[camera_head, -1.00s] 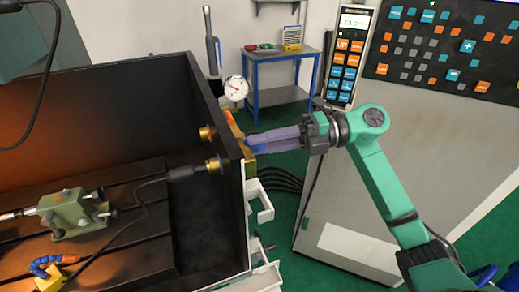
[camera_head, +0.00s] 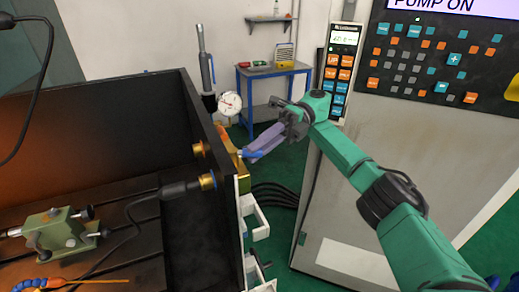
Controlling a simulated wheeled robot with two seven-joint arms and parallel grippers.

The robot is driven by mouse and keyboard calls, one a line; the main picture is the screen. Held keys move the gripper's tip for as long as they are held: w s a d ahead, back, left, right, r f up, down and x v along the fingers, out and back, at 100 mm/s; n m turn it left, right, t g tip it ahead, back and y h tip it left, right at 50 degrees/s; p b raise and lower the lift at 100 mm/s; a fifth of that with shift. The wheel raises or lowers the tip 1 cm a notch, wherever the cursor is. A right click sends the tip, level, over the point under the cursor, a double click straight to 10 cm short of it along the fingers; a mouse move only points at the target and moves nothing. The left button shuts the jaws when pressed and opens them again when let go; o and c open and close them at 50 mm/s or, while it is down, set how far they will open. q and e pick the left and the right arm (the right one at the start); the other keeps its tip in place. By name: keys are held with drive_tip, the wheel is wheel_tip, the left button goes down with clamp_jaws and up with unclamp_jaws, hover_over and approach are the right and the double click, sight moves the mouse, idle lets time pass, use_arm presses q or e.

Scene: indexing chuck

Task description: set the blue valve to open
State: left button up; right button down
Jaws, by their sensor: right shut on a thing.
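The blue valve handle (camera_head: 246,154) shows as a small blue piece at the outer face of the dark tank's right wall, beside a brass-coloured body (camera_head: 229,146). My right gripper (camera_head: 258,148) reaches it from the upper right, with long lilac fingers slanting down to the left. The fingers are shut on the blue handle and cover much of it, so its exact angle is hard to tell. My left gripper is not in view.
A round gauge (camera_head: 229,103) stands just above the valve. The black-walled tank (camera_head: 215,165) holds a green fixture (camera_head: 53,232) and cables. White trays (camera_head: 256,222) hang on its outer side. A control cabinet (camera_head: 400,150) stands to the right. A blue table (camera_head: 270,72) is behind.

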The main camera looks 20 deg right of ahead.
idle(0.4)
drive_tip(key=c, duration=1)
unclamp_jaws()
